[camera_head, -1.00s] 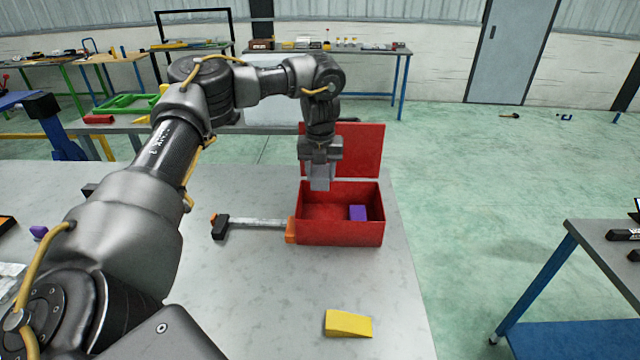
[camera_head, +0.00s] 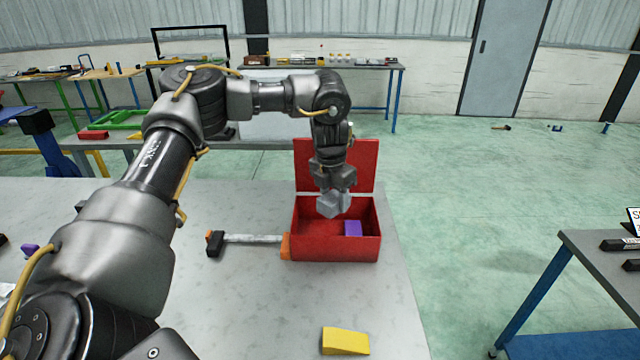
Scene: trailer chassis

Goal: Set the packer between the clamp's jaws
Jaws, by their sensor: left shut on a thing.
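My left gripper (camera_head: 334,192) is above the open red box and shut on a light grey block (camera_head: 334,207), which looks like the packer. The block is tilted and hangs over the box's opening; its upper part is hidden by the fingers. The clamp (camera_head: 252,239) lies on the table left of the box. It has a grey bar, a black jaw (camera_head: 215,244) at its left end and an orange part (camera_head: 286,246) at its right end, close against the box. My right gripper is not in view.
The red box (camera_head: 335,248) has its lid (camera_head: 362,165) raised at the back and a purple block (camera_head: 353,228) inside. A yellow wedge (camera_head: 345,341) lies near the front of the grey table (camera_head: 240,300). The table between clamp and wedge is clear.

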